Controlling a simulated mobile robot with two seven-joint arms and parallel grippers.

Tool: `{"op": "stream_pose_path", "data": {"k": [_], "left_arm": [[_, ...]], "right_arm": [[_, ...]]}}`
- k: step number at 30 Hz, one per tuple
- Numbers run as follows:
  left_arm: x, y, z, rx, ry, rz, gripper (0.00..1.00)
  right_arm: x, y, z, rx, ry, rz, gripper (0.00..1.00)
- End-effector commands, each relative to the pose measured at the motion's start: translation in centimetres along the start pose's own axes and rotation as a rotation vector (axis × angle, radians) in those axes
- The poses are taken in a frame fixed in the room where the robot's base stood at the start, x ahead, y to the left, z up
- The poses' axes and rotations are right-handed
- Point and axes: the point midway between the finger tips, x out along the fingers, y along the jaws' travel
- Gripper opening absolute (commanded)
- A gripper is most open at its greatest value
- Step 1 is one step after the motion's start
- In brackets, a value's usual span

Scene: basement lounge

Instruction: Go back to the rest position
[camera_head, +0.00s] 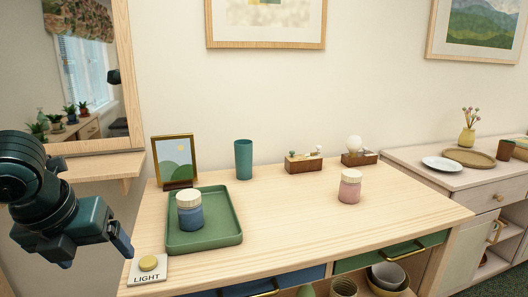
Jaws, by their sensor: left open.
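My left gripper (95,247) hangs at the left edge of the view, left of the wooden table (290,235). It is open, with nothing visible between its fingers. It is apart from the green tray (228,237) and the blue jar (189,215). My right gripper is not in view.
The blue jar stands in the tray. A light switch plate (147,267) lies at the table's front left. A pink jar (349,187) is at right. The table's middle is clear.

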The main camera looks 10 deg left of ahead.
Motion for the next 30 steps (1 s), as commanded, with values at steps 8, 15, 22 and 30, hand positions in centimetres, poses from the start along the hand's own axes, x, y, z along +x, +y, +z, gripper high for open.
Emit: {"op": "stream_pose_path", "data": {"k": [8,15,22,30], "left_arm": [[7.9,-3.5,-1.8,-0.358,0.069,-0.242,0.84],[15.6,-7.7,-6.6,-0.888,0.223,-0.492,0.84],[20.2,-11.3,-13.2,-1.505,0.426,-0.687,0.84],[21.1,-13.6,-19.1,-2.071,0.607,-0.827,0.84]], "right_arm": [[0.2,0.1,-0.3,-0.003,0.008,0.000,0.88],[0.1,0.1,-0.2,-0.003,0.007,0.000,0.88],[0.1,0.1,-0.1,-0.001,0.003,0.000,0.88],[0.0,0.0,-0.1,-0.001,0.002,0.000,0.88]]}}
